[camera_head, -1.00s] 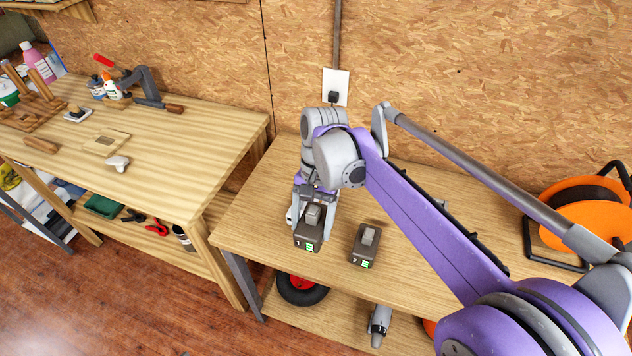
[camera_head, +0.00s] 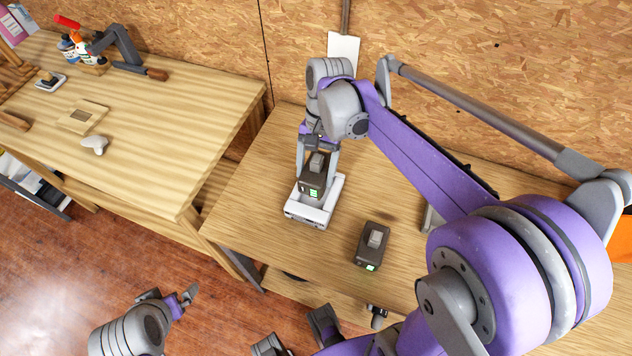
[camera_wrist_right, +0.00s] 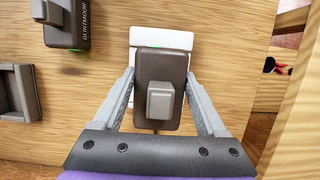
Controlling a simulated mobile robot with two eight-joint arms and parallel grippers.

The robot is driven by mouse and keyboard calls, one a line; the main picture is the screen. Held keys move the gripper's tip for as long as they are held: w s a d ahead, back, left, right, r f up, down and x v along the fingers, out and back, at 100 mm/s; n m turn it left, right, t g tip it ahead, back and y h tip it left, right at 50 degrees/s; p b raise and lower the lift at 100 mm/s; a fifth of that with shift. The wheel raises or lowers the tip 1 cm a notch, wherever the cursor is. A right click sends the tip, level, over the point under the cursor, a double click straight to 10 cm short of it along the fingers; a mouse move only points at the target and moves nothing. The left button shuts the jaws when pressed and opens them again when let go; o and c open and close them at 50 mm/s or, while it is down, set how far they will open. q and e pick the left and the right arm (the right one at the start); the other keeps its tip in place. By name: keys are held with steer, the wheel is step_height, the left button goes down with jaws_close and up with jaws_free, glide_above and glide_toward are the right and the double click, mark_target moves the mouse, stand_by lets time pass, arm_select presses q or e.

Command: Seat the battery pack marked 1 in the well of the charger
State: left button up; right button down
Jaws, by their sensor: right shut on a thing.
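The dark battery pack marked 1 (camera_head: 313,183) is gripped by my right gripper (camera_head: 316,164), with one finger on each side. Its green light faces the front. The pack is over the white charger (camera_head: 305,214), whose front and right rim show around it. I cannot tell whether the pack touches the well's floor, as the pack hides the well. In the right wrist view the pack (camera_wrist_right: 160,85) is between the fingers, with the charger (camera_wrist_right: 160,38) behind and under it. My left gripper (camera_head: 176,300) is low at the left, away from the bench; its jaws are unclear.
A second dark battery pack (camera_head: 372,243) stands on the workbench (camera_head: 265,170) to the right of the charger. A grey bracket-like part (camera_wrist_right: 18,92) shows in the wrist view. Another wooden table (camera_head: 150,140) with tools is at the left. A chipboard wall (camera_head: 480,80) is behind.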

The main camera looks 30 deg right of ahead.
steer(key=shift+f, duration=3)
steer(key=shift+f+b, duration=0.1)
steer(key=shift+b, duration=0.25)
